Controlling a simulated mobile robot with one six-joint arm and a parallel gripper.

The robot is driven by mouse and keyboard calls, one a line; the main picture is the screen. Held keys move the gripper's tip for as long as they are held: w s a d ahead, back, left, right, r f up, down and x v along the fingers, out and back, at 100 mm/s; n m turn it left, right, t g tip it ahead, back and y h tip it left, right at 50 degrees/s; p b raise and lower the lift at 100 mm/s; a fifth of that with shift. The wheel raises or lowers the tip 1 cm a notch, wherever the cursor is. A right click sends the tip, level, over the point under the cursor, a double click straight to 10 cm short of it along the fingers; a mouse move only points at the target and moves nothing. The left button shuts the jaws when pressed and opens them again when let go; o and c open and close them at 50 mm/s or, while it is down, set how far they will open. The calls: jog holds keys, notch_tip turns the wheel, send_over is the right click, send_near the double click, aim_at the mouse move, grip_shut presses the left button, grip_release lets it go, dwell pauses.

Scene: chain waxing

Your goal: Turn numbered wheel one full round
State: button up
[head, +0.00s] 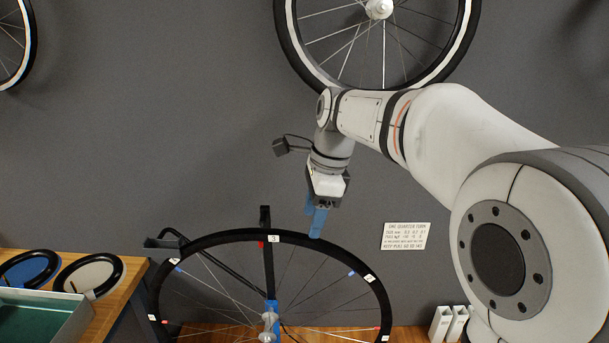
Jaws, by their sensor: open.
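The numbered wheel (206,243) stands upright at the bottom middle, its black rim carrying small white number tags and red and blue marks. A tag that looks like 3 (274,239) is near the top of the rim. The silver hub (269,318) shows low in the picture, in front of a blue stand part. The wheel's lower part is cut off. My gripper (316,228) has blue fingers and points down at the top right of the rim. It is open. I cannot tell whether the fingers touch or straddle the rim.
A wooden bench (113,312) at lower left holds a green-lined tray (50,312) and two round black-rimmed discs. A printed sign (405,239) is on the grey wall at right. White blocks (449,323) stand below it. Other wheels (384,65) hang above.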

aim_at(294, 234)
jog(key=shift+w+a+r+m+p, duration=0.35)
jog(key=shift+w+a+r+m, duration=0.45)
jog(key=shift+a+r, duration=0.25)
jog(key=x, duration=0.9)
jog(key=shift+s+a+f, duration=0.1)
jog(key=shift+s+f, duration=0.05)
jog(key=shift+f, duration=0.25)
jog(key=shift+c, duration=0.5)
grip_shut()
